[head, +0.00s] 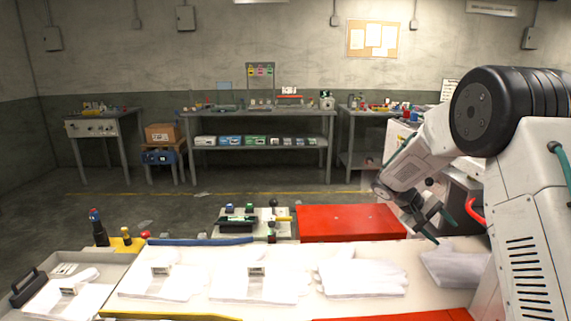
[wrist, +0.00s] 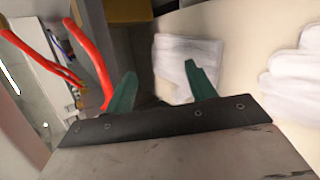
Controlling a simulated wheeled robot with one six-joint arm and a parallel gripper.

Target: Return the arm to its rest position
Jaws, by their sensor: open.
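My gripper (head: 438,220) hangs at the right above the far right part of the white work surface, its two dark green fingers apart with nothing seen between them. In the wrist view the gripper (wrist: 160,88) also shows its fingers spread and empty. My arm reaches in from the right edge of the head view. A white glove (head: 362,277) lies flat on the table (head: 205,302). Another white piece (head: 452,266) lies below my gripper, partly hidden by my arm; in the wrist view a white glove (wrist: 190,55) lies beyond the fingers.
A red panel (head: 350,222) lies behind the table, left of my gripper. A red curved handle (head: 474,210) is close to my arm; red bars (wrist: 92,55) show beside the fingers. A grey tray (head: 100,268) is at the left. Benches stand along the back wall.

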